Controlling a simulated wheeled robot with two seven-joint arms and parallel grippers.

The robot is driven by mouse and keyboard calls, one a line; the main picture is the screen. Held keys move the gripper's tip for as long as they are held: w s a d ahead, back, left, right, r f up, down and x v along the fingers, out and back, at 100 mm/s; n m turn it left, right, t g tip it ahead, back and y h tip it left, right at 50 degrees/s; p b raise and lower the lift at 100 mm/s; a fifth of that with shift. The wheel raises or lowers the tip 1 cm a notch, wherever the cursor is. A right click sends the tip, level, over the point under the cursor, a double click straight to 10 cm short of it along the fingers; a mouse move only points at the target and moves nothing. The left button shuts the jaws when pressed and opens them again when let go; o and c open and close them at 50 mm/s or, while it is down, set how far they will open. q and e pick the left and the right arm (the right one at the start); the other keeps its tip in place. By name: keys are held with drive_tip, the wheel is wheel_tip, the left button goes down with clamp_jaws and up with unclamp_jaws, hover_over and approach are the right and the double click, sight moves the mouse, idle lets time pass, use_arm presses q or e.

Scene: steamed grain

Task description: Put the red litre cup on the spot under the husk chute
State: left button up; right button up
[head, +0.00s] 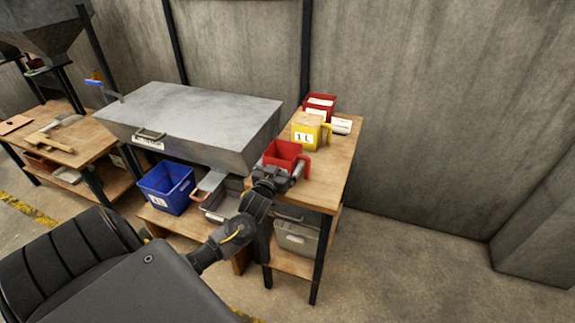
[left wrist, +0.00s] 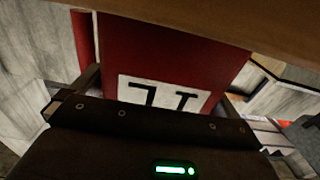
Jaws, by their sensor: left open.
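A red litre cup (head: 284,153) is at the left front edge of the right wooden table, beside the big metal box. My left gripper (head: 276,174) is at its near side. In the left wrist view the red cup (left wrist: 165,50), with a white label, lies between my gripper's two open fingers (left wrist: 160,92). I cannot tell whether the fingers touch it. The gripper hides the cup's lower part in the head view. I cannot make out a husk chute or marked spot for certain. My right gripper is not in view.
A yellow cup (head: 306,133) labelled 1 L and another red container (head: 321,101) stand farther back on the right table (head: 326,183). A grey metal box (head: 200,115) is to the left, a blue bin (head: 167,187) below it. A hopper (head: 45,28) is far left.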

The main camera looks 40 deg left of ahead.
use_arm(q)
drive_tip(key=shift+c, duration=0.4)
drive_tip(key=c, duration=0.7)
drive_tip(key=shift+c, duration=0.2)
drive_tip(key=shift+r+b, duration=0.3)
drive_tip(key=shift+r, duration=0.3)
drive_tip(key=s+d+r+b, duration=0.1)
drive_tip(key=s+d+r, duration=0.8)
drive_tip(key=s+r, duration=0.2)
drive_tip(key=shift+r, duration=0.4)
drive_tip(key=shift+a, duration=0.1)
